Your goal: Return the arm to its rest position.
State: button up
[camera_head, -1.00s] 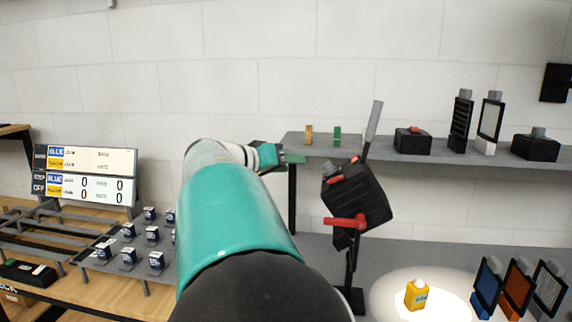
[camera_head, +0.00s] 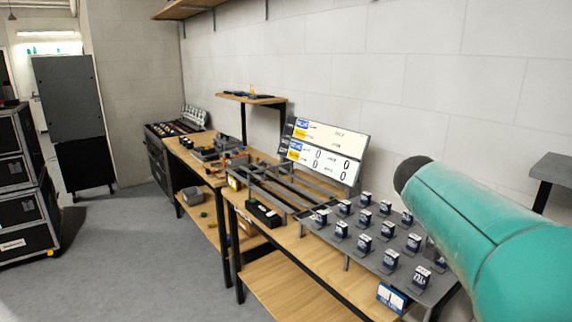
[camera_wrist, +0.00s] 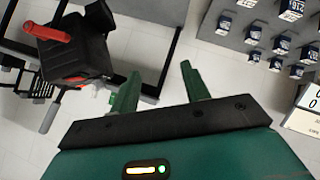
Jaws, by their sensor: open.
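My teal arm (camera_head: 490,235) reaches in from the right edge of the head view; its gripper end is not in that view. In the wrist view my gripper (camera_wrist: 160,88) shows two green fingers spread apart, with nothing between them. A black device with a red handle (camera_wrist: 75,50) is at the upper left of the wrist view, beside the left finger and apart from it as far as I can see.
A grey rack (camera_head: 350,232) of small dark boxes stands on the wooden workbench (camera_head: 285,238), with a scoreboard (camera_head: 325,152) behind. The rack also shows in the wrist view (camera_wrist: 240,45). Black cases (camera_head: 25,190) stand far left. The grey floor (camera_head: 140,255) between is clear.

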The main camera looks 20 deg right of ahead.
jog(key=a+f+n+t+y, duration=0.2)
jog(key=a+f+n+y, duration=0.1)
jog(key=a, duration=1)
jog(key=a+f+n+t+y, duration=0.2)
jog(key=a+f+n+y, duration=0.2)
jog(key=a, duration=0.9)
jog(key=a+f+n+t+y, duration=0.2)
jog(key=a+f+n, duration=0.3)
jog(key=a, duration=0.7)
jog(key=shift+w+a+f+t+y, duration=0.3)
jog(key=shift+w+a+f+y, duration=0.15)
jog(key=shift+f+y, duration=0.25)
jog(key=shift+d, duration=0.1)
jog(key=shift+c, duration=1.1)
jog(key=shift+d, duration=0.15)
